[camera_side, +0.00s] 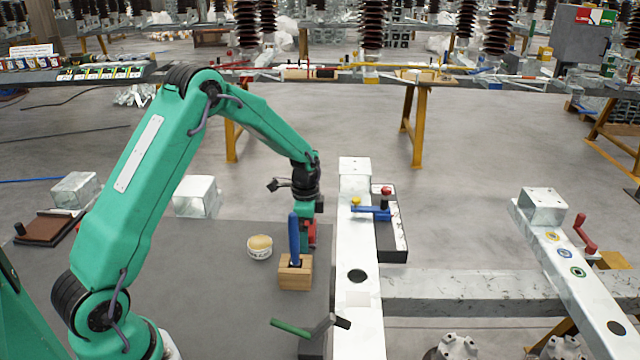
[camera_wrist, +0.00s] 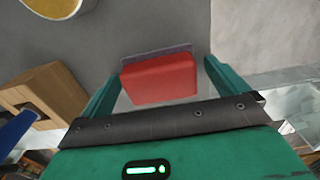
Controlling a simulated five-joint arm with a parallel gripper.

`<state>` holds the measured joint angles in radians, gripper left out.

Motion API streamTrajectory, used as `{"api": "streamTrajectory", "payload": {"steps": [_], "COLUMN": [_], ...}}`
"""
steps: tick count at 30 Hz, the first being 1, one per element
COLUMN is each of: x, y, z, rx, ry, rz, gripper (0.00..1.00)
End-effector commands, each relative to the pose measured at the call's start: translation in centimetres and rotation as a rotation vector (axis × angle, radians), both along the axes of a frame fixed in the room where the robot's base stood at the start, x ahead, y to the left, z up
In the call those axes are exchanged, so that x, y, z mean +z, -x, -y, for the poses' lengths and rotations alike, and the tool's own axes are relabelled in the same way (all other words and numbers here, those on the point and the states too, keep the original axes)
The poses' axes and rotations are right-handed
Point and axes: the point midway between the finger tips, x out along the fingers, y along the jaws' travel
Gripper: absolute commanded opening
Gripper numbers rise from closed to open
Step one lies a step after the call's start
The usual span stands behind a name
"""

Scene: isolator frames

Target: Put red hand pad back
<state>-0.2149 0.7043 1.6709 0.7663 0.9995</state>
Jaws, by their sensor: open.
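The red hand pad (camera_wrist: 160,80) is a red block with a thin grey layer along its far edge. It lies between the two green fingers of my gripper (camera_wrist: 163,68) in the wrist view. The fingers are open, with a gap visible on the right side of the pad. In the side view my gripper (camera_side: 308,238) points down at the grey mat (camera_side: 200,300), by the mat's right edge. A bit of the red pad (camera_side: 312,232) shows there, and the rest is hidden by the gripper. I cannot tell whether the pad touches the mat.
A wooden block (camera_side: 295,274) holding a blue-handled tool (camera_side: 294,238) stands close in front of my gripper. A round tin (camera_side: 260,247) is to its left. A metal beam (camera_side: 360,300) and a black tray (camera_side: 391,240) lie to the right. A green-handled tool (camera_side: 291,327) lies near the front.

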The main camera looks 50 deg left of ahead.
Motion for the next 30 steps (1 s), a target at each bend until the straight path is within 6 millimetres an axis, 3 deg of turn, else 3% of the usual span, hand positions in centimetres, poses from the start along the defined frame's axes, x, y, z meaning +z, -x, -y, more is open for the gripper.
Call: {"api": "streamTrajectory", "payload": {"steps": [11, 30], "x": [1.3, 10.6], "y": [-0.1, -0.1], "z": [0.0, 0.0], "rx": [0.0, 0.0], "ry": [-0.001, -0.001], "rz": [0.002, 0.004], "gripper": [0.98, 0.98]}}
